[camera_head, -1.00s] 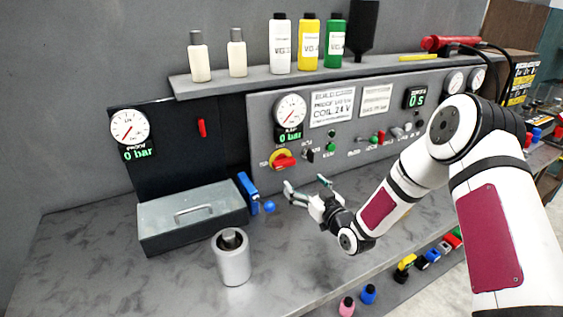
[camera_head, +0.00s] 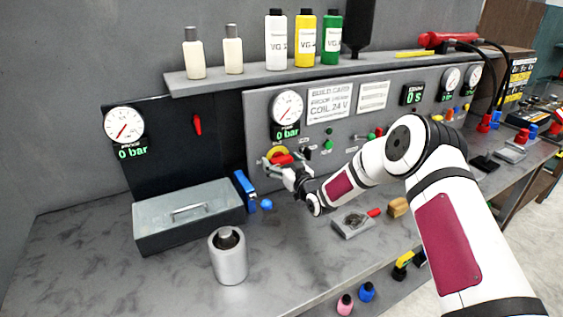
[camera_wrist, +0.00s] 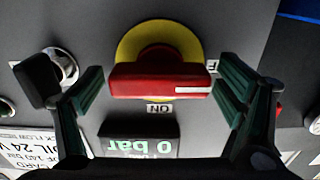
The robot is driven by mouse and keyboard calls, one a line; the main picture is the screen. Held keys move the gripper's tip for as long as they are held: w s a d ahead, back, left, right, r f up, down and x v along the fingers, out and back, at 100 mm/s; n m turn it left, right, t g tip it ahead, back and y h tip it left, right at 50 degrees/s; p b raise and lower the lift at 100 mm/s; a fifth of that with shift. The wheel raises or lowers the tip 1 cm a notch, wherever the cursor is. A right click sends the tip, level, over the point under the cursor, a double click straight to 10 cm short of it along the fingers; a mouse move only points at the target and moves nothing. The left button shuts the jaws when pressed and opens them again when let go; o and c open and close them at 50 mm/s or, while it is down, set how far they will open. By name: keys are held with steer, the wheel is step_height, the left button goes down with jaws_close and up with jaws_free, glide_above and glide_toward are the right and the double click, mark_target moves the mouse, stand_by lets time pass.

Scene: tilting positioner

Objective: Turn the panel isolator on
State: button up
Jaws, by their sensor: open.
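The panel isolator is a red bar handle (camera_wrist: 160,80) on a round yellow plate (camera_wrist: 160,40), set in the grey panel. In the wrist view it lies level, with a white mark at its right end pointing toward a partly hidden label. An "ON" label (camera_wrist: 159,109) shows upside down below the plate. My gripper (camera_wrist: 165,92) is open, with one green-padded finger at each side of the handle; whether the pads touch it I cannot tell. In the head view the handle (camera_head: 281,158) shows just beyond my gripper (camera_head: 277,168).
A black key-like switch (camera_wrist: 40,80) sits close to the left finger in the wrist view. A gauge display reading 0 bar (camera_head: 287,132) is above the isolator. A blue lever (camera_head: 246,190) and a grey lidded box (camera_head: 190,212) stand at left.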

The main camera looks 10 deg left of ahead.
steer(key=c, duration=1.1)
steer(key=shift+c, duration=0.2)
steer(key=shift+m, duration=0.3)
steer(key=m+b, duration=0.2)
steer(key=m, duration=0.1)
steer(key=shift+w+f+m+b, duration=0.1)
steer(key=shift+w+m+b, duration=0.05)
steer(key=shift+m+b, duration=0.25)
steer(key=m+b, duration=0.2)
steer(key=m, duration=0.2)
steer(key=shift+d+m, duration=0.1)
steer(key=shift+m, duration=0.2)
steer(key=m+b, duration=0.2)
steer(key=m, duration=0.2)
steer(key=shift+b, duration=0.3)
steer(key=shift+m+b, duration=0.9)
steer(key=shift+m, duration=1.6)
